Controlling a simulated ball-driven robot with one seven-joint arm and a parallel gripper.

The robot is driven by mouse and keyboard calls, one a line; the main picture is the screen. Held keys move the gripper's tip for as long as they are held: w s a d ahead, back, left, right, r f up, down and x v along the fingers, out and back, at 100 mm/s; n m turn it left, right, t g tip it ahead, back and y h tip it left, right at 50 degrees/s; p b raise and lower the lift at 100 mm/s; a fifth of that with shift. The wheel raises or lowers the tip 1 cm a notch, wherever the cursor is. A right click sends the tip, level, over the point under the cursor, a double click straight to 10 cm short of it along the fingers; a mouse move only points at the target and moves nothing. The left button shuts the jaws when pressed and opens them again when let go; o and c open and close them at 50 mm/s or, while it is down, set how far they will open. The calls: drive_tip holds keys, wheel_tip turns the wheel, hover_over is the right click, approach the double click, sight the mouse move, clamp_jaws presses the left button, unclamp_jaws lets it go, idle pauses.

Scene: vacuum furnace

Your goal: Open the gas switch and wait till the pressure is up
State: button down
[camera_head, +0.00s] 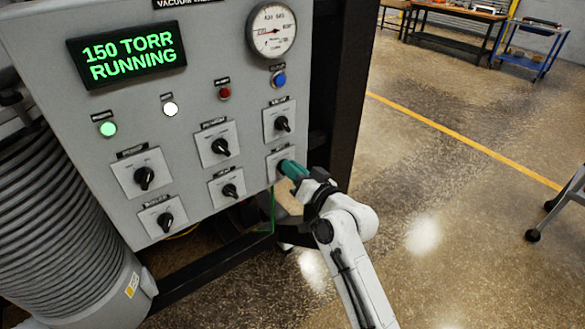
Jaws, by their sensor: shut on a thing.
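The grey control panel (205,95) of the vacuum furnace fills the upper left. Its display (127,54) reads "150 TORR RUNNING" in green. A round dial gauge (271,30) sits at the top right of the panel. My gripper (287,168) reaches in from the lower right and is shut on the lower right switch (272,161). Its teal fingers hide the knob and part of the plate, and the switch's label is too small to read. The knob's turn angle cannot be seen.
Several other black rotary switches, such as one above (282,123) and one to the left (229,190), sit close by. Green, white, red and blue lights or buttons line the panel. A ribbed hose (50,215) stands at left.

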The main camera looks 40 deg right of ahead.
drive_tip(key=shift+m, duration=0.5)
drive_tip(key=c, duration=1.2)
unclamp_jaws()
drive_tip(key=s+b, duration=0.2)
drive_tip(key=s, duration=0.8)
drive_tip(key=shift+s, duration=0.4)
